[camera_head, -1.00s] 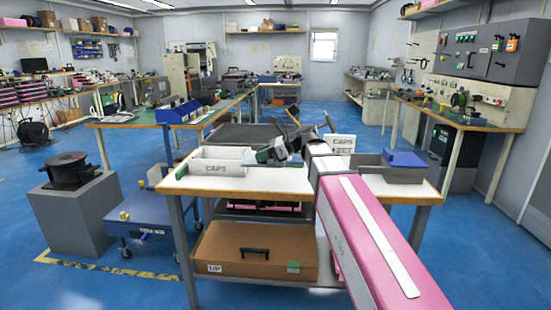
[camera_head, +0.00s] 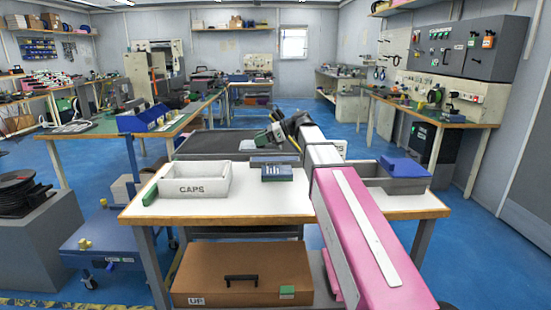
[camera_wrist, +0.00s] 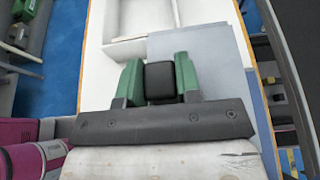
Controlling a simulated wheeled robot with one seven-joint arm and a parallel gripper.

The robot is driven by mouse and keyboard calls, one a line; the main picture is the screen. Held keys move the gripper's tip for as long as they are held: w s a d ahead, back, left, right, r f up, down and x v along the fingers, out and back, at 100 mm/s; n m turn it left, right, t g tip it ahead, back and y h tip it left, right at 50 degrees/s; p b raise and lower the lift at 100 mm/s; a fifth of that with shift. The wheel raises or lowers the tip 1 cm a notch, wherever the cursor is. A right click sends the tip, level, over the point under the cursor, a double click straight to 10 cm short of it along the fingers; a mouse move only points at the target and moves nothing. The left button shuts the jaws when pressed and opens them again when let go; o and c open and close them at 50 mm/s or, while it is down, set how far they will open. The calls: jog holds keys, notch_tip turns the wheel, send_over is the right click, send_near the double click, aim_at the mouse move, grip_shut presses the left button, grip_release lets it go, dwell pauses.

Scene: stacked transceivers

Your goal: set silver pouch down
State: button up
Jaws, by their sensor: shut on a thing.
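In the wrist view, my gripper (camera_wrist: 160,80) has its two green fingers pressed against a dark, rounded block (camera_wrist: 160,84) that fills the gap between them. No surface that is clearly a silver pouch shows between the fingers, and I cannot tell whether the dark block is part of one. A flat grey-blue sheet-like surface (camera_wrist: 215,55) shows behind and to the right of the fingers, above or on the white table. I cannot tell whether the fingers touch it. In the head view, my gripper's fingertips are mostly hidden at the far end of my arm.
A brown case (camera_head: 243,272) lies on the shelf below. The table's front strip is clear.

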jog(key=w+d+f, duration=0.2)
jog(key=w+d, duration=0.1)
jog(key=w+d+f, duration=0.3)
jog(key=shift+w+d+f, duration=0.2)
jog(key=shift+d+f, duration=0.05)
jog(key=shift+f, duration=2)
jog(key=shift+f, duration=0.2)
jog(key=o, duration=0.9)
jog(key=shift+r, duration=0.15)
jog(key=shift+d+r, duration=0.2)
jog(key=shift+d, duration=0.1)
jog(key=v, duration=1.1)
jog(key=shift+d, duration=0.2)
